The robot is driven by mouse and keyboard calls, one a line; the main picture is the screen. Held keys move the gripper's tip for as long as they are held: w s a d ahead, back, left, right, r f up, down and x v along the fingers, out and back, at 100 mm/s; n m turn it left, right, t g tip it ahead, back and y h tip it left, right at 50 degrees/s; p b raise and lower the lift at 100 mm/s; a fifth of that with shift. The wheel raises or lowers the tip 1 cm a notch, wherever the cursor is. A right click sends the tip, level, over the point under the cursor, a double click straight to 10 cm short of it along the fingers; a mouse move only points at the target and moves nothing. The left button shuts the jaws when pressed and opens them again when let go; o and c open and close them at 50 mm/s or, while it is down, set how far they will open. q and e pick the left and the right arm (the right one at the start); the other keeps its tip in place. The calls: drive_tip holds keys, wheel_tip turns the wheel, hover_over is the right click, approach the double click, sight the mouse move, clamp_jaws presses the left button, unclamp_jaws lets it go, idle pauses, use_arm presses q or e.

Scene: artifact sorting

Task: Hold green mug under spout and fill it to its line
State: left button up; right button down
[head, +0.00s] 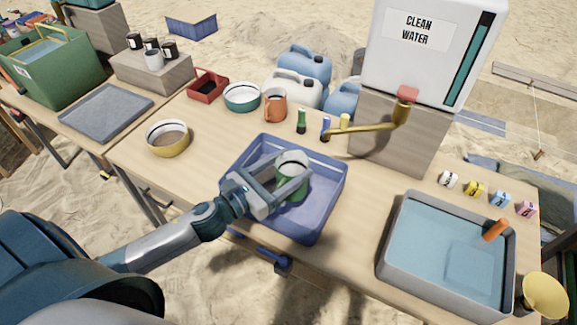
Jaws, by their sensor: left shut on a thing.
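The green mug (291,188) is upright over the blue tray (335,192), its pale inside facing up. My left gripper (300,178) is shut on it, with the fingers around its body. I cannot tell whether the mug touches the tray floor. The fill line and any water in the mug cannot be made out. The white water tank (421,60) reads "CLEAN WATER" and has a teal level strip. Its brass spout (370,126) has a red part at the top and reaches left; its tip is behind and to the right of the mug, not above it. My right gripper is out of view.
A grey basin (390,250) of water stands at the right, with small colored blocks behind it.

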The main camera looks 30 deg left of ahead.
sight(304, 157)
use_arm(q)
drive_tip(key=shift+x, duration=2.4)
drive_tip(key=shift+w+d+p, duration=0.3)
drive_tip(key=shift+w+d, duration=0.05)
drive_tip(key=shift+w, duration=0.3)
drive_tip(key=shift+x, duration=2.75)
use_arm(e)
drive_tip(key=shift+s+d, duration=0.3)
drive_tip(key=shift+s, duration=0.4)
use_arm(q)
drive_tip(key=shift+d, duration=0.1)
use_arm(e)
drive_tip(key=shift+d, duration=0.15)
